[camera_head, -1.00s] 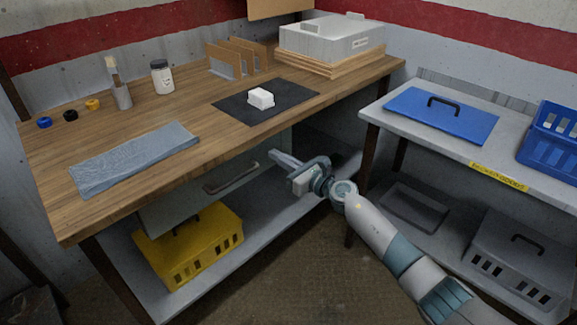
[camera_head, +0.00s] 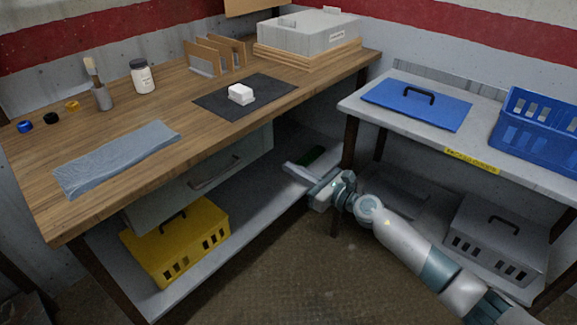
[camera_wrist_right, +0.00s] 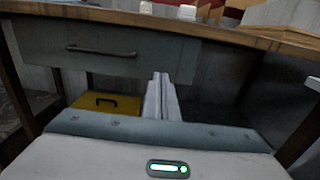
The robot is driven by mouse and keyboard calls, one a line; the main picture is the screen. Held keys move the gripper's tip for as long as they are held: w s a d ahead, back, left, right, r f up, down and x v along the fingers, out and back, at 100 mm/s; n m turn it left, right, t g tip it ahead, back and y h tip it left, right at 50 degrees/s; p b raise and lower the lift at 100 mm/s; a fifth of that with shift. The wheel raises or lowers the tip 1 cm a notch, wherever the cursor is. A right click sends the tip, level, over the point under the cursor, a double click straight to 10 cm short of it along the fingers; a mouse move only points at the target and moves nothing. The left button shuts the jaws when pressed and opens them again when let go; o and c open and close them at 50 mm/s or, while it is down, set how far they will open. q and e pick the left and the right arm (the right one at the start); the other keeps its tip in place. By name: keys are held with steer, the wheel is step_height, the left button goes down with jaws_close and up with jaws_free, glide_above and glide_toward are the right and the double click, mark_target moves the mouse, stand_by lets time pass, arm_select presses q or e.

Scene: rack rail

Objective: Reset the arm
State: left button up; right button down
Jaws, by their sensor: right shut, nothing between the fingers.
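My right gripper (camera_head: 290,170) is shut and empty. In the head view it hangs low in front of the gap between the wooden workbench (camera_head: 160,168) and the grey side table (camera_head: 352,103), below their tops. My left gripper is not in view.
A yellow crate (camera_head: 178,245) sits on the lower shelf (camera_head: 255,215). On the bench lie a white block (camera_head: 241,94) on a black mat (camera_head: 275,88), and a grey-blue cloth (camera_head: 115,157). The side table holds a blue lid (camera_head: 418,112) and blue basket (camera_head: 545,150). Floor (camera_head: 290,270) in front is clear.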

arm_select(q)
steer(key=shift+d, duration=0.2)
arm_select(e)
steer(key=s+d+f+m+h+p, duration=0.3)
steer(key=s+d+f+m+h, duration=0.3)
steer(key=f+m, duration=0.75)
steer(key=s+d+f+m+h+p, duration=0.35)
steer(key=s+f+m, duration=0.55)
steer(key=f+m, duration=0.4)
arm_select(q)
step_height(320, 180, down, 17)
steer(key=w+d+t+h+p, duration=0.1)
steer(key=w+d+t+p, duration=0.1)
steer(key=p, duration=0.2)
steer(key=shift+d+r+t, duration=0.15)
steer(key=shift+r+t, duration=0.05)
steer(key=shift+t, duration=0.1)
arm_select(e)
steer(key=s+d+f+m+g, duration=0.1)
steer(key=s+f+m, duration=0.4)
steer(key=s, duration=0.6)
steer(key=s+d+f+m+g+h, duration=0.1)
steer(key=s+f+m+g, duration=0.3)
steer(key=s, duration=0.7)
steer(key=s+d+f+m+g+h, duration=0.1)
steer(key=s+f+m+g, duration=0.1)
steer(key=s+f+m, duration=0.5)
steer(key=s+f, duration=0.1)
steer(key=s, duration=0.3)
steer(key=shift+f, duration=0.35)
